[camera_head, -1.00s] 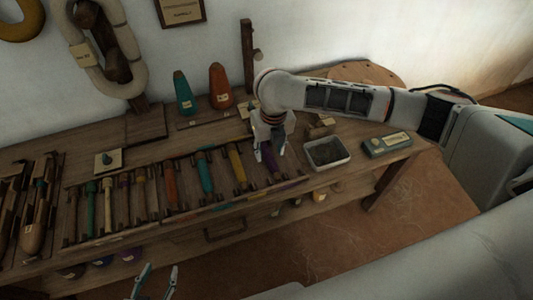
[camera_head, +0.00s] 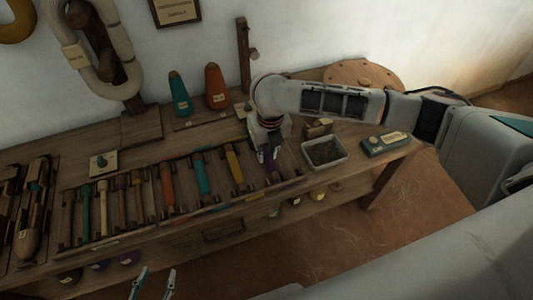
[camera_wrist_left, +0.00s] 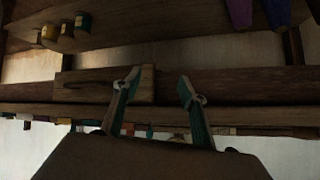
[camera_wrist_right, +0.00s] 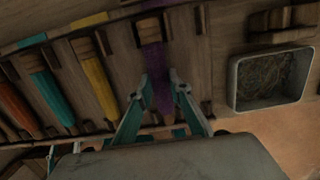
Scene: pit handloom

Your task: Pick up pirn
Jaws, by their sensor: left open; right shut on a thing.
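The purple pirn (camera_wrist_right: 156,75) lies at the right end of the pirn rack, between the fingers of my right gripper (camera_wrist_right: 160,88). The fingers are shut on it, and in the head view my right gripper (camera_head: 268,156) covers much of it. I cannot tell whether it is clear of the rack. Beside it in the rack are a yellow pirn (camera_head: 234,166), a teal pirn (camera_head: 201,177) and an orange pirn (camera_head: 167,188). My left gripper (camera_head: 153,284) is open and empty in front of the table; its spread fingers show in the left wrist view (camera_wrist_left: 157,86).
Teal (camera_head: 180,95) and orange (camera_head: 217,88) cones stand behind. A shelf with several coloured items runs below the tabletop.

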